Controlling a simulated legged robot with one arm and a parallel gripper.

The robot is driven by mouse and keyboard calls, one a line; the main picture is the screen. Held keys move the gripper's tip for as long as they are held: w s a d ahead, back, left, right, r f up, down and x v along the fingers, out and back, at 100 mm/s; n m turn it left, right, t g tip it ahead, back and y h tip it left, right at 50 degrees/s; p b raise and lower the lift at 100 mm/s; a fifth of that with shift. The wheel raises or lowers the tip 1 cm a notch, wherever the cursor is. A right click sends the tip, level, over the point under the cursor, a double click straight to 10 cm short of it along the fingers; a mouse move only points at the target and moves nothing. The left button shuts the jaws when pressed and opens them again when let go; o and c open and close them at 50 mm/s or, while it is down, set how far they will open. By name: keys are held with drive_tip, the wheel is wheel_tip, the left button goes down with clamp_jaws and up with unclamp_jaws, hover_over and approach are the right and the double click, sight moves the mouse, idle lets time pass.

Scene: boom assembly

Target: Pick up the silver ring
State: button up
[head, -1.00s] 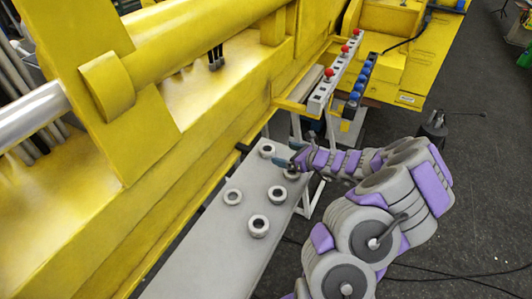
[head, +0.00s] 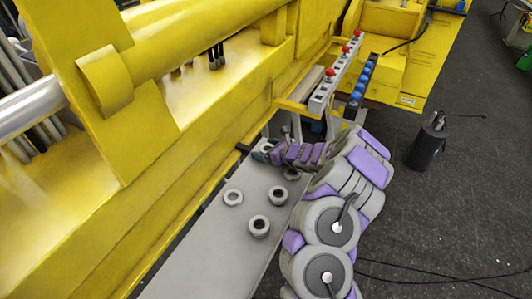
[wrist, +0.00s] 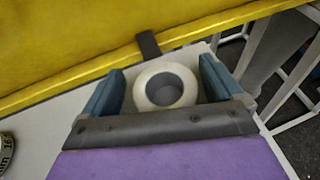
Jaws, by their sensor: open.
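A pale silver-grey ring (wrist: 148,94) lies on the grey bench, between the two blue fingers of my gripper (wrist: 163,76) in the wrist view. The fingers are open, one on each side of the ring, with narrow gaps visible beside it. In the head view my gripper (head: 262,154) is low over the far end of the bench, and it hides most of that ring. Other similar rings stand nearer on the bench: one at left (head: 232,197), one in front (head: 258,226) and one at right (head: 278,196). Another (head: 291,174) is partly hidden by my arm.
The grey bench (head: 205,255) runs along the yellow machine (head: 180,170), whose wall is close beyond my gripper. A control bar with red knobs (head: 330,75) stands behind. A dark cylinder (head: 427,145) is on the floor at right. A dark-lettered object (wrist: 6,152) shows at the wrist view's left edge.

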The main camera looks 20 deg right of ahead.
drive_tip(key=shift+d, duration=0.35)
drive_tip(key=shift+d+f, duration=0.1)
drive_tip(key=shift+d, duration=0.1)
drive_tip(key=shift+c, duration=1)
drive_tip(key=shift+a, duration=0.35)
drive_tip(key=c, duration=1.2)
